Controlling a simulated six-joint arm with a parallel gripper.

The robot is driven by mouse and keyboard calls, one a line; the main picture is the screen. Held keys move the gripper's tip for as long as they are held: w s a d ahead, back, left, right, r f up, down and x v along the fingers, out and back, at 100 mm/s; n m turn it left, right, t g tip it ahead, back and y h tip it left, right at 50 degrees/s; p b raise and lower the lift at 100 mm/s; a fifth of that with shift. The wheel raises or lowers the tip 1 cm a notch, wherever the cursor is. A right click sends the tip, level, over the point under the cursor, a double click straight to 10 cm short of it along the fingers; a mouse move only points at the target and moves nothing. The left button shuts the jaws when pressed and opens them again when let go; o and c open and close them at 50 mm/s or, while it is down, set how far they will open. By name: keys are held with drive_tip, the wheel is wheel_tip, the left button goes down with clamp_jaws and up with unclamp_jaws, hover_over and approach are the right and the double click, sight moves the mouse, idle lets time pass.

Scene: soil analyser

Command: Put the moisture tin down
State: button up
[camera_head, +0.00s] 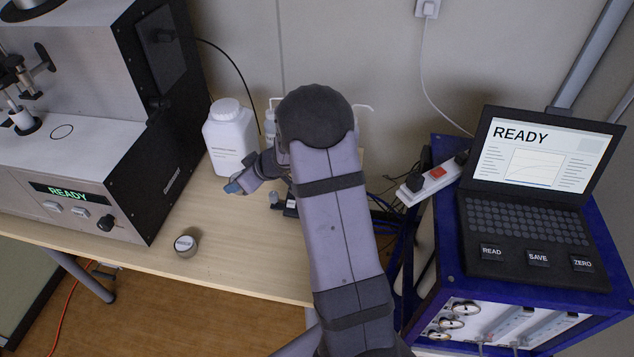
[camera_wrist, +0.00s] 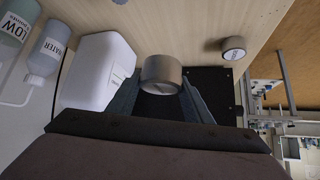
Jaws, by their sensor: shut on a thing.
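A round grey-brown tin (camera_wrist: 162,72) sits between the two fingertips of my gripper (camera_wrist: 158,95) in the wrist view, and the fingers are shut on it. In the head view my gripper (camera_head: 235,187) is over the bench, left of my arm and in front of the white bottle. The held tin cannot be made out there. Its height above the bench is unclear. A second, similar tin with a pale labelled lid (camera_head: 186,245) stands upright near the front edge of the bench. It also shows in the wrist view (camera_wrist: 233,48), apart from my gripper.
The white bottle (camera_head: 230,138) stands at the back of the wooden bench (camera_head: 250,258). The soil analyser (camera_head: 120,190) is at the left, its display reading READY. Wash bottles (camera_wrist: 48,50) stand behind my arm. A laptop (camera_head: 530,200) sits on the blue cart at the right.

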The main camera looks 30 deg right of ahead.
drive_tip(key=s+d+r+b, duration=0.1)
drive_tip(key=s+d+b, duration=0.15)
drive_tip(key=d, duration=2.15)
drive_tip(key=shift+m+h, duration=0.3)
drive_tip(key=shift+m, duration=0.1)
drive_tip(key=shift+a+f+b, duration=0.15)
drive_tip(key=shift+f, duration=2.25)
drive_tip(key=shift+a+f+b, duration=0.1)
drive_tip(key=shift+f+b, duration=0.05)
drive_tip(key=shift+f, duration=2.25)
drive_tip(key=shift+f, duration=0.1)
drive_tip(key=o, duration=0.7)
drive_tip(key=shift+f, duration=0.1)
drive_tip(key=o, duration=0.5)
drive_tip(key=shift+c, duration=0.2)
